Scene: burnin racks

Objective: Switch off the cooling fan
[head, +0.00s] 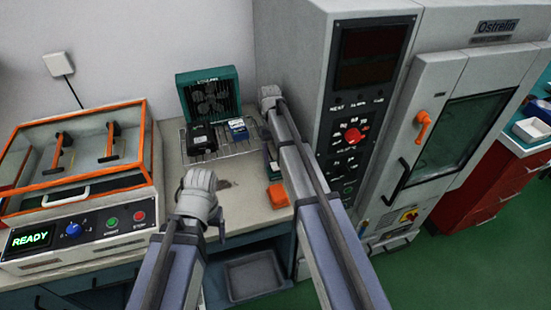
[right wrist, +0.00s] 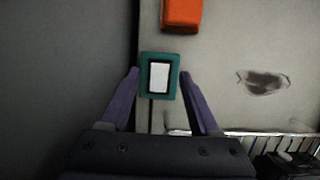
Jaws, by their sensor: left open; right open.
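The cooling fan appears to be the teal box with a round grille (head: 209,93) at the back of the bench. A small teal box with a white face (right wrist: 159,77) lies between the open fingers of my right gripper (right wrist: 160,72) in the right wrist view; I cannot tell whether they touch it. Part of this box shows beside my right arm in the head view (head: 272,168). My right gripper (head: 269,97) reaches over the bench beside the tall cabinet. My left gripper (head: 198,192) is open above the bench's front; its fingertips are mostly hidden.
A wire rack (head: 222,148) holds a black device (head: 201,138) and a blue item (head: 238,130). An orange block (head: 278,195) lies near the front edge. The grey cabinet (head: 297,60) bounds the right; an orange-framed machine (head: 75,190) stands left.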

